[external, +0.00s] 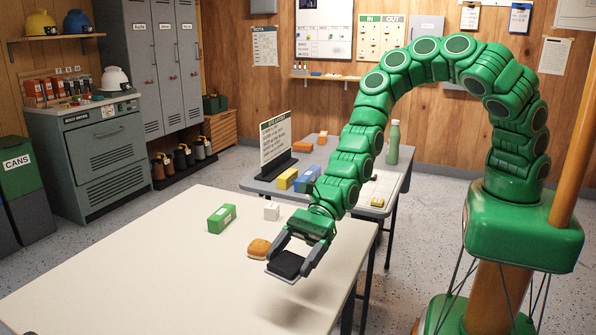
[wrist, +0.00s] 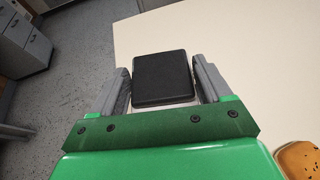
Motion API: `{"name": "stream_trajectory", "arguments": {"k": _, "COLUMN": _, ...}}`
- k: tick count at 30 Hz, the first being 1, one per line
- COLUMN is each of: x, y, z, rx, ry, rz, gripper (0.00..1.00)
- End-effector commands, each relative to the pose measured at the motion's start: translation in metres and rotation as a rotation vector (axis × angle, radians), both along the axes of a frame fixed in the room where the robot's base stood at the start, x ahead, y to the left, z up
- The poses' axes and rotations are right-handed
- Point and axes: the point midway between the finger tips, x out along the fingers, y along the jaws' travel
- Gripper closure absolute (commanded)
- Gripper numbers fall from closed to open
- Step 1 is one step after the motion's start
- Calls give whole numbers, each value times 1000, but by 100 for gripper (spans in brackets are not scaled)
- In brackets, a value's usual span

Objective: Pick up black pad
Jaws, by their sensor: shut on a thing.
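The black pad (external: 286,265) is a flat, dark, roughly square block. It is between the fingers of my gripper (external: 290,258), in front of the bread roll in the external view. In the wrist view the pad (wrist: 162,77) fills the gap between the two grey fingers of my gripper (wrist: 163,85), which are shut on its sides. A dark blurred shadow lies on the table to the lower right, and the pad looks raised above the white table (external: 130,270).
A bread roll (external: 259,249) lies close behind the pad; it also shows in the wrist view (wrist: 298,160). A green box (external: 222,218) and a small white block (external: 272,211) stand farther back. A second table (external: 262,186) with boxes is behind. The table's left part is clear.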

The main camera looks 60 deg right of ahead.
Motion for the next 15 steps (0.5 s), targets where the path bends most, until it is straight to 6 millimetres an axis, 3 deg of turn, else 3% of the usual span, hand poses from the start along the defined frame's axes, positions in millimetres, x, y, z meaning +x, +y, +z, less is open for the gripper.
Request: {"name": "stream_trajectory", "arguments": {"k": 15, "x": -34, "y": -35, "z": 23, "rx": 2, "ry": 2, "rz": -1, "gripper": 54}}
